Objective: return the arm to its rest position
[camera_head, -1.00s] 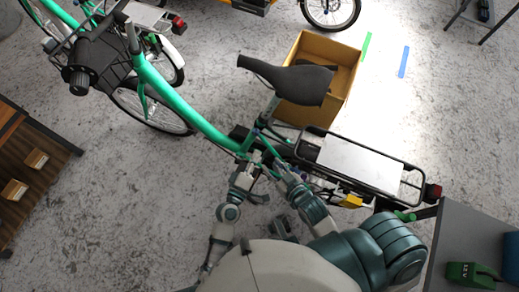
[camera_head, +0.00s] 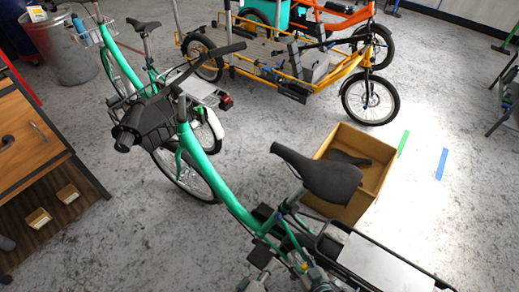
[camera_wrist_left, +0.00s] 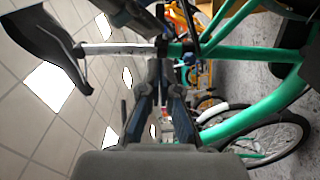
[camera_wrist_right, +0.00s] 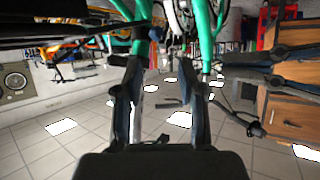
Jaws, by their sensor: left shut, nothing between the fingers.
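The green bike's frame (camera_head: 228,200) stands in front of me with its black saddle (camera_head: 320,172) and its handlebar to the upper left. Parts of my arms show at the bottom edge of the head view, close to the bike's frame below the saddle. In the left wrist view my left gripper (camera_wrist_left: 160,68) has its fingers close together with nothing held, near a silver seat post (camera_wrist_left: 120,48) and green tubes. In the right wrist view my right gripper (camera_wrist_right: 163,68) has its fingers apart and empty, with a green tube (camera_wrist_right: 143,25) beyond them.
An open cardboard box (camera_head: 384,178) stands on the floor behind the saddle. A rear rack with a pale plate (camera_head: 385,264) is at the lower right. A wooden cabinet (camera_head: 30,135) stands at left. A yellow cargo bike (camera_head: 300,75) stands farther back.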

